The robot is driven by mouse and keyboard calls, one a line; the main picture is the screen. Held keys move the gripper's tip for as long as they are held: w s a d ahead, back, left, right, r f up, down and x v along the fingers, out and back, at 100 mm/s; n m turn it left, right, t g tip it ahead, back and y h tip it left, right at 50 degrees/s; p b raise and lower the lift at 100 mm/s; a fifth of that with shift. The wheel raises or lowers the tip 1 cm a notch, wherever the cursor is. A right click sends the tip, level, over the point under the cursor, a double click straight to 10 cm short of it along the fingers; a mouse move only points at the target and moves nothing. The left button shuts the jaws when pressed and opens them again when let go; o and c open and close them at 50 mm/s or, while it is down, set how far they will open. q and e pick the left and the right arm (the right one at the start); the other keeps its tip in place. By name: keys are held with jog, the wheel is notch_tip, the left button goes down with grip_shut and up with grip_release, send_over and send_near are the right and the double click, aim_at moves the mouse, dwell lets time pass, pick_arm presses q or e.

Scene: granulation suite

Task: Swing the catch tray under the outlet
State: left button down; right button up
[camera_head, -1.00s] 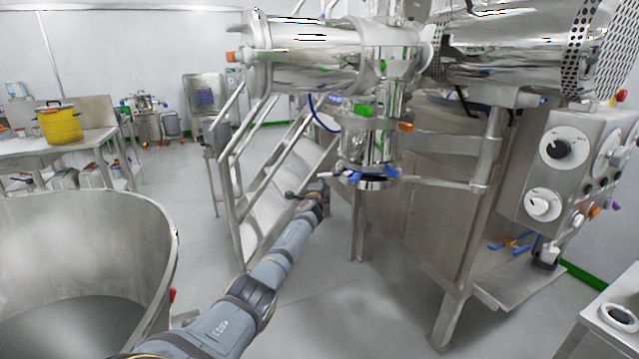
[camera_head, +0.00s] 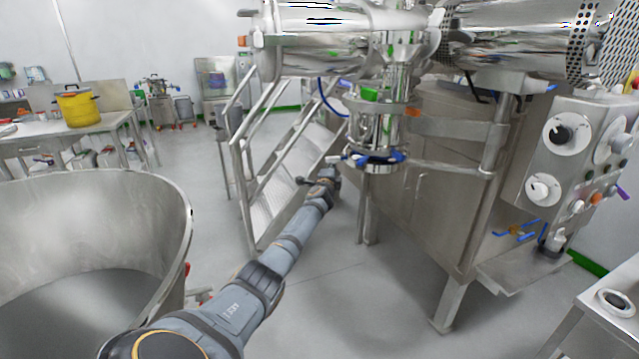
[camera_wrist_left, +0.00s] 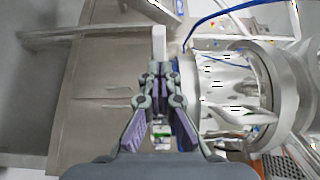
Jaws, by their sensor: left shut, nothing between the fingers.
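The outlet is a shiny vertical pipe (camera_head: 380,130) hanging below the machine. At its foot is a round metal piece (camera_head: 376,168) with blue fittings, beside a bar reaching to the post on the right. I cannot tell whether this piece is the catch tray. A short pale stub points left from it. My left gripper (camera_head: 322,181) is shut and empty, below and left of this foot. In the left wrist view the fingers (camera_wrist_left: 160,88) come together in front of a pale bar (camera_wrist_left: 160,43); contact cannot be told. My right gripper is out of view.
A large steel tub (camera_head: 178,235) stands at the left, close to my arm. Steel steps with handrails (camera_head: 240,165) rise behind my gripper. A control panel (camera_head: 580,150) is at the right. A yellow bucket (camera_head: 77,108) sits on the far-left table. The floor in front is clear.

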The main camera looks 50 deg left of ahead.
pick_arm(q)
jog(key=s+d, duration=0.2)
jog(key=s, duration=0.7)
jog(key=shift+s+f+p, duration=0.2)
jog(key=shift+s+p, duration=0.15)
jog(key=shift+s, duration=0.05)
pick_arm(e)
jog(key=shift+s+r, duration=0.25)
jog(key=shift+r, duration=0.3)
pick_arm(q)
jog(key=shift+s+d+r, duration=0.1)
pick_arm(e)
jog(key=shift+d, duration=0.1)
